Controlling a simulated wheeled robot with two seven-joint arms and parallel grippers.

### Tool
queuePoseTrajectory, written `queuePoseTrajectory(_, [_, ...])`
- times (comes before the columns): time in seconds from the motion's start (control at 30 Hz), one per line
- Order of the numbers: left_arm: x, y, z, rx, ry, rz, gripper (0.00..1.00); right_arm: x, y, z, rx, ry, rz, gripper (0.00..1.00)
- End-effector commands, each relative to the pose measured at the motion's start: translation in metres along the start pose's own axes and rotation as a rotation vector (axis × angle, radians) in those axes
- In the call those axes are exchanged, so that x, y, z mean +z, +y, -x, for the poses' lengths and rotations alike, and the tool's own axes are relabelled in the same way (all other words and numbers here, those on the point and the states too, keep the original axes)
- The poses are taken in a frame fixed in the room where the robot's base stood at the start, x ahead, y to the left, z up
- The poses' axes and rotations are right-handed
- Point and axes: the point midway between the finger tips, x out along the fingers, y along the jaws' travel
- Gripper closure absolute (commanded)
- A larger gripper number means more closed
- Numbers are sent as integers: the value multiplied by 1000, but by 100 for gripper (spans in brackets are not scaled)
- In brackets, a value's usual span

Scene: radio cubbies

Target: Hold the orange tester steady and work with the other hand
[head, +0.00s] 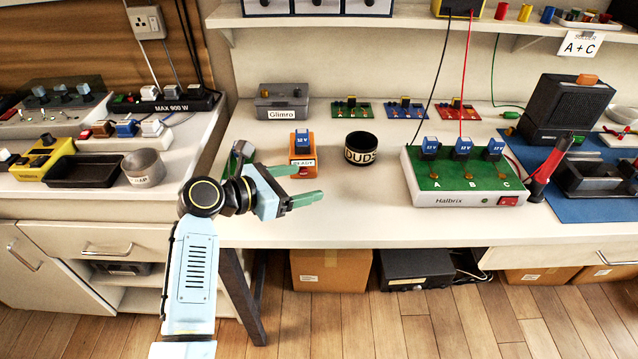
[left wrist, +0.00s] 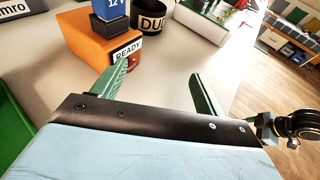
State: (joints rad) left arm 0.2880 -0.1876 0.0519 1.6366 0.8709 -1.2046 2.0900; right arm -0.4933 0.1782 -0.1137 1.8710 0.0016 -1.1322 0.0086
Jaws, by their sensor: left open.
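The orange tester (head: 302,157) stands upright on the bench, a blue 12 V block (head: 302,140) on its top and a READY label on its front. It also shows in the left wrist view (left wrist: 92,45), ahead of the left fingertip. My left gripper (head: 309,181) is open and empty in front of the tester, its green fingers pointing right. In the left wrist view the space between the fingers (left wrist: 160,72) holds only bare bench. Part of my other arm shows small at that view's right edge; its jaws cannot be made out.
A black DUDS cup (head: 361,150) stands right of the tester. The green Halbrix board (head: 465,176) carries several blue blocks at A, B and C. A grey Glimro box (head: 282,103) and small circuit boards (head: 405,109) are behind. Bare bench lies between gripper and Halbrix board.

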Motion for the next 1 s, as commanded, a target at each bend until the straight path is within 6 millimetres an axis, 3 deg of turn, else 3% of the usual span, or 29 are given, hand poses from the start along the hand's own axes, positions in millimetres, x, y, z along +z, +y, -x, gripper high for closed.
queuePoseTrajectory(0.07, [-1,0,-5,-1,-1,-2,27,-6,-3,8,-5,11,-3,27])
queuePoseTrajectory(0.4, [1,0,-40,-1,-1,0,27,4,4,-5,5,-6,1,27])
queuePoseTrajectory(0.77, [0,0,-44,-1,-1,-1,27,5,4,-7,6,-7,1,27])
queuePoseTrajectory(1.0, [0,0,-44,0,-1,-1,56,5,4,-7,6,-8,2,27])
